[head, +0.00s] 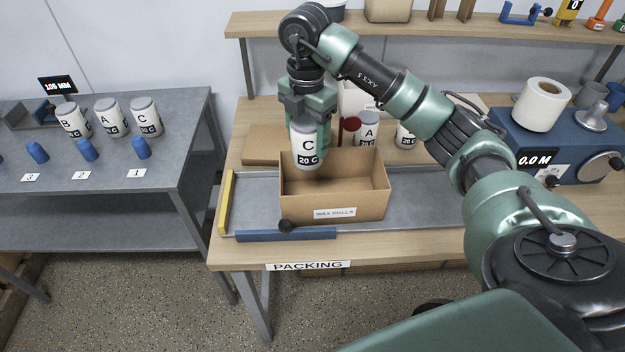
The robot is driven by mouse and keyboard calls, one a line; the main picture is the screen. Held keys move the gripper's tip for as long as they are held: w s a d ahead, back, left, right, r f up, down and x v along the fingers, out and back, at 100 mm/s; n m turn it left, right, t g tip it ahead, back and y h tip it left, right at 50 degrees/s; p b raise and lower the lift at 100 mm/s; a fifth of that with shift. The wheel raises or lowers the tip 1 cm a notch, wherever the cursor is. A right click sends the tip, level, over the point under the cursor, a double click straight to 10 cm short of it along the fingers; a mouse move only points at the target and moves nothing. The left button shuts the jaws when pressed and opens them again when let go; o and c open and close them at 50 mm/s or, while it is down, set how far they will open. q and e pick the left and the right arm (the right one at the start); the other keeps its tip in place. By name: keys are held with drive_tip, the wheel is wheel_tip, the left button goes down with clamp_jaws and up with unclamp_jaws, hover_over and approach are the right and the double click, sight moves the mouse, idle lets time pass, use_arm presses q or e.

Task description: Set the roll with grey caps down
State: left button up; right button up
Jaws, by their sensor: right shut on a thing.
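My right gripper (307,118) points down and is shut on a white roll (307,147) labelled "C 20 G". The roll is upright, and a grey cap shows at its lower end; its upper end is hidden by the gripper. It is at the back left of an open cardboard box (335,207) labelled "WAX ROLLS". Its lower end overlaps the box opening in the picture; I cannot tell whether it touches the box floor. My left gripper is not in view.
Behind the box stand a roll labelled A (367,130) and another white roll (405,137). Rolls B (73,121), A (110,118) and C (146,117) stand on the left grey table (150,195). A blue machine (565,150) is at the right.

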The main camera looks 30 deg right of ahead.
sight(308, 170)
wheel_tip(308, 170, down, 10)
drive_tip(key=shift+r+p, duration=0.1)
drive_tip(key=shift+p, duration=0.35)
wheel_tip(308, 170, down, 4)
drive_tip(key=shift+r+p, duration=0.2)
drive_tip(key=shift+p, duration=0.2)
drive_tip(key=shift+f, duration=0.45)
drive_tip(key=o, duration=1.5)
drive_tip(key=shift+f, duration=0.1)
